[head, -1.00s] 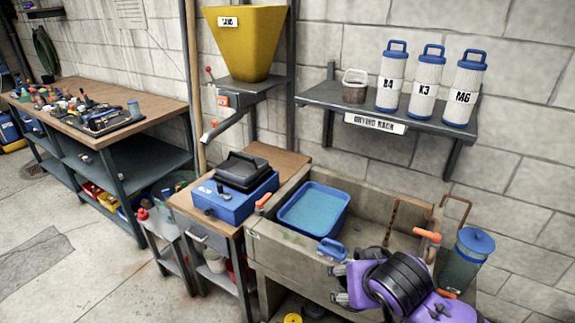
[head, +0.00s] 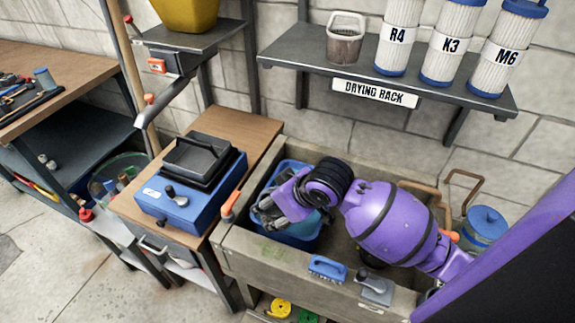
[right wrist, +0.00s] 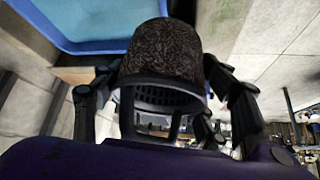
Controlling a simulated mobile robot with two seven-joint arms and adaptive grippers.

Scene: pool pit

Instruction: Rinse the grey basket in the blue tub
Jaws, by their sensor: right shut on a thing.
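The blue tub (head: 318,238) stands in the stone sink, with my right gripper (head: 268,212) over it and partly hiding it. In the right wrist view, a light blue surface with a blue rim, the tub (right wrist: 95,45), shows at the upper left. There my right gripper (right wrist: 160,105) is shut on a dark, speckled, round basket (right wrist: 165,50) with a slotted lower part. The basket is hard to make out in the head view, and I cannot tell whether it touches water. My left gripper is not in view.
Another small basket (head: 345,42), pale-rimmed and brownish, stands on the drying rack (head: 300,52) beside white filter cartridges. A blue brush (head: 327,268) lies on the sink's front edge. A blue box (head: 190,195) sits on the wooden bench to the left.

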